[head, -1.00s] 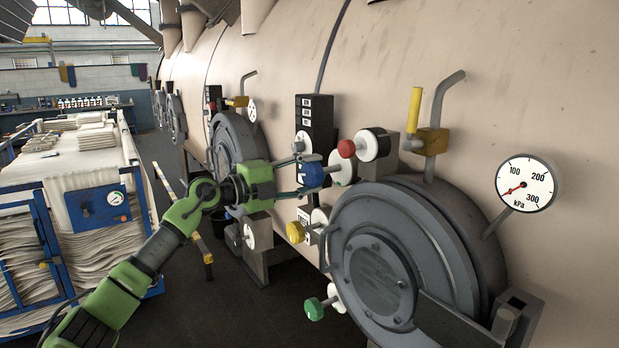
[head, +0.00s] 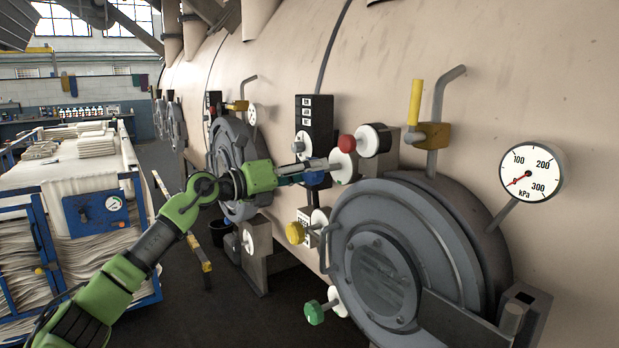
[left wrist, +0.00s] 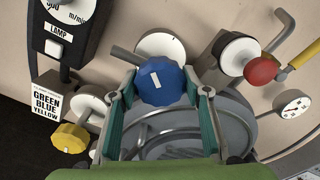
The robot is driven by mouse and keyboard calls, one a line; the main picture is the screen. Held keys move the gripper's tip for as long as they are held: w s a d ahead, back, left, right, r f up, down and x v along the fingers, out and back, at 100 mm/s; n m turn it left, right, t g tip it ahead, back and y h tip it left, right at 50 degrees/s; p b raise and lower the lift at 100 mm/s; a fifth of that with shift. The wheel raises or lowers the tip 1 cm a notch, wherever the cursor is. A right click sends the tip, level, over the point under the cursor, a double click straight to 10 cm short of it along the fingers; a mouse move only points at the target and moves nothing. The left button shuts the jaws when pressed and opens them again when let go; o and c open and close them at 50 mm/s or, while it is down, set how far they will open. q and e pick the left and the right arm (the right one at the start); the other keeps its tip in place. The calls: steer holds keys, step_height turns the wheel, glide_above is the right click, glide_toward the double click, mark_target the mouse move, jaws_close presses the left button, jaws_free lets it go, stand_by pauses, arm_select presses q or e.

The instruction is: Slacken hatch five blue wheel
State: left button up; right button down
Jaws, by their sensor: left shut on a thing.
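The blue wheel (left wrist: 162,82) is a faceted knob with a white mark, on a stem in front of a white disc (left wrist: 160,46). My left gripper (left wrist: 160,92) is shut on it, one finger on each side. In the head view my left gripper (head: 318,165) covers most of the blue wheel (head: 314,179), left of the large grey round hatch (head: 376,275). No hatch number is legible. My right gripper is not in view.
A red knob (head: 346,144), a yellow wheel (head: 295,232) and a green wheel (head: 314,312) sit close around the blue one. A yellow-handled valve (head: 414,103) and a kPa gauge (head: 529,181) are at right. A loaded fabric cart (head: 92,215) stands at left.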

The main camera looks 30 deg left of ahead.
arm_select(q)
steer(key=m, duration=0.2)
steer(key=m+b, duration=0.2)
steer(key=m, duration=0.1)
steer(key=shift+f+m, duration=0.3)
steer(key=shift+d+m+b, duration=0.1)
steer(key=shift+m+b, duration=0.8)
steer(key=shift+m, duration=1.3)
steer(key=o, duration=1.1)
steer(key=shift+r, duration=0.15)
steer(key=shift+s, duration=0.1)
